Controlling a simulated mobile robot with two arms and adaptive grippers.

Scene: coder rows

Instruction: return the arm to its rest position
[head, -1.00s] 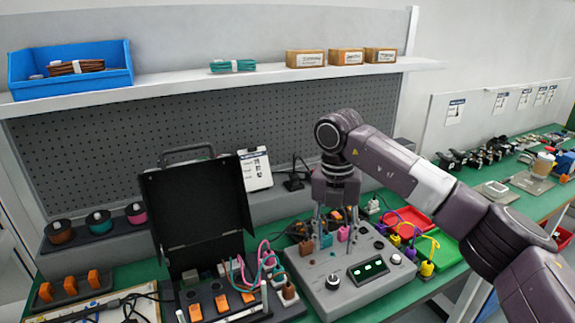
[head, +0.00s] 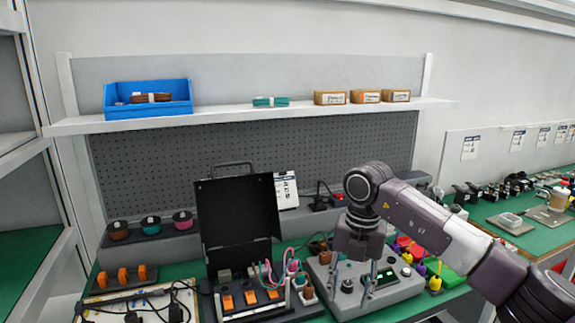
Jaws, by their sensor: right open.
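My right arm comes in from the right. Its gripper (head: 366,274) points down over the grey control box (head: 352,309), which has knobs and a small green-lit display. Its two thin fingers are apart and I see nothing held between them. The fingers hide part of the box top and its display. I cannot tell from this view how far the fingertips are above the box. My left gripper is not in view.
An open black case (head: 238,222) with orange switches and pink and teal wires stands left of the box. A wall shelf (head: 230,117) holds a blue bin (head: 148,98) and small cartons. Red and green trays (head: 452,277) sit behind the forearm. Spools line the ledge at left.

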